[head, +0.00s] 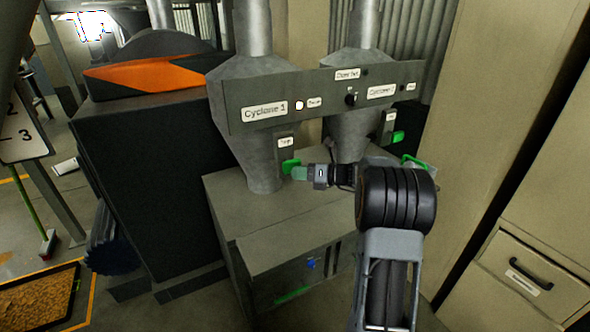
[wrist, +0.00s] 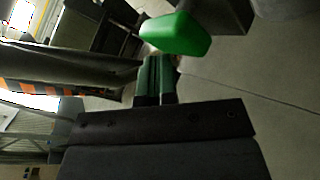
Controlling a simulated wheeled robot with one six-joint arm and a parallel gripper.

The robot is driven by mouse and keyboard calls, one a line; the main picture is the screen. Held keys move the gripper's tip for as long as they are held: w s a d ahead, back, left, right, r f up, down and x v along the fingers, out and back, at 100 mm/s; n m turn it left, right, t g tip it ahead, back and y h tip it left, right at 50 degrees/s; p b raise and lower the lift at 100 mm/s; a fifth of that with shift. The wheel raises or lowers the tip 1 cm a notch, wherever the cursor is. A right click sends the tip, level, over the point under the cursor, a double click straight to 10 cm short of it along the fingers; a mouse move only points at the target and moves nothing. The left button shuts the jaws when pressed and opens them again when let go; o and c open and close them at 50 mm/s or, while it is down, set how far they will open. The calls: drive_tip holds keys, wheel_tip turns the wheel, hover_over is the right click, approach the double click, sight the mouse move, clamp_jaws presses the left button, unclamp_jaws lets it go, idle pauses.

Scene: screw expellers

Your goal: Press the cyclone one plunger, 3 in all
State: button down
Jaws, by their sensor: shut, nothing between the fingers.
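The cyclone one plunger (head: 291,166) is a green knob below the "Purge" label on the left grey cyclone (head: 250,140), under the "Cyclone 1" plate. My gripper (head: 294,173) is shut and empty, its green-tipped fingers at the knob's lower right. In the wrist view the plunger (wrist: 176,34) is a bright green block just beyond my fingertips (wrist: 158,62). I cannot tell whether they touch. A second green plunger (head: 397,137) is on the right cyclone (head: 352,128).
The control bar (head: 330,93) with labels and a black knob (head: 351,99) spans both cyclones above my gripper. A grey cabinet top (head: 225,205) lies below. A dark machine with an orange stripe (head: 150,75) stands left, and a drawer cabinet (head: 520,270) stands right.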

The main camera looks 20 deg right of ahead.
drive_tip(key=shift+w, duration=0.4)
idle(0.3)
drive_tip(key=shift+s+d+p, duration=0.1)
drive_tip(key=shift+s+p, duration=0.55)
drive_tip(key=shift+s, duration=0.9)
drive_tip(key=shift+s, duration=0.1)
drive_tip(key=shift+s+d+p, duration=0.15)
drive_tip(key=shift+s+p, duration=0.1)
drive_tip(key=shift+s, duration=0.95)
drive_tip(key=shift+s+d+p, duration=0.15)
drive_tip(key=shift+s+p, duration=0.05)
drive_tip(key=shift+s, duration=1)
idle(0.5)
drive_tip(key=shift+s+d+n+g+h+b, duration=0.2)
drive_tip(key=shift+s+n+g+h+b, duration=0.1)
drive_tip(key=shift+s+n+h+b, duration=0.75)
drive_tip(key=shift+s+d+n+g+h+b, duration=0.15)
drive_tip(key=shift+s+n+g+h+b, duration=0.3)
drive_tip(key=shift+s+h, duration=0.6)
